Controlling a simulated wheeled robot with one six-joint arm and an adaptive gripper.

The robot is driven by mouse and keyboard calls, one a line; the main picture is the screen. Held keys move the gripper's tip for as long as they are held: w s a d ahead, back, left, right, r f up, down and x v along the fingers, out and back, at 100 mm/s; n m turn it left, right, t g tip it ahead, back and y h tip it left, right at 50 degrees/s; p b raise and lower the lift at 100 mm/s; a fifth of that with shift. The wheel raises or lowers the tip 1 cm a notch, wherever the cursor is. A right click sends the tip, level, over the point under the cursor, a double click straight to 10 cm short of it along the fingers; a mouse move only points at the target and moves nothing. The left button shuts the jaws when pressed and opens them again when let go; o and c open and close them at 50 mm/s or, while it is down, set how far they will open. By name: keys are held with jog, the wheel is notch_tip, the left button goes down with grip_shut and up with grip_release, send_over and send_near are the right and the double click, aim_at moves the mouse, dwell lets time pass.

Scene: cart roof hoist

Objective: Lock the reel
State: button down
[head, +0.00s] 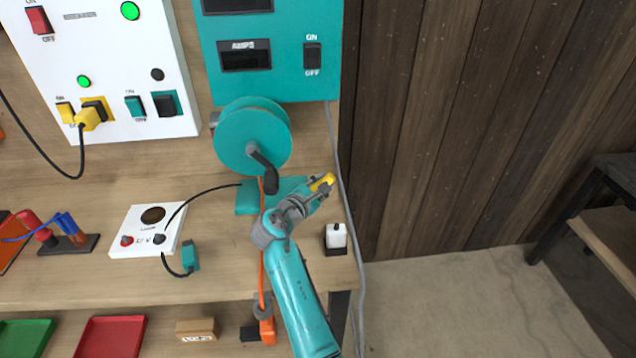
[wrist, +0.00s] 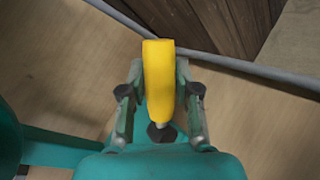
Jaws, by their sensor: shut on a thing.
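The teal reel (head: 252,138) stands upright on its teal base (head: 247,198) on the bench, with a dark crank handle (head: 264,172) on its front and an orange line running down from it. My gripper (head: 316,190) is at the right of the reel base. In the wrist view my gripper (wrist: 160,75) is shut on a yellow handle (wrist: 158,62), one finger on each side. The handle has a short metal stem ending at a dark round piece. Its yellow end also shows in the head view (head: 323,181). The handle's mounting is partly hidden by my gripper.
A white meter box (head: 146,230) with black cable lies to the left. A grey cable (head: 345,190) runs along the bench's right edge. An orange hook block (head: 266,326) hangs below the front edge.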

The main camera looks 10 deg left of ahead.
jog(key=shift+d+f+m, duration=0.15)
jog(key=shift+f+m, duration=0.05)
jog(key=shift+m, duration=0.1)
jog(key=c, duration=0.8)
grip_release()
jog(key=shift+s, duration=0.1)
jog(key=v, duration=1.1)
jog(key=shift+s+r, duration=0.3)
jog(key=shift+s, duration=0.1)
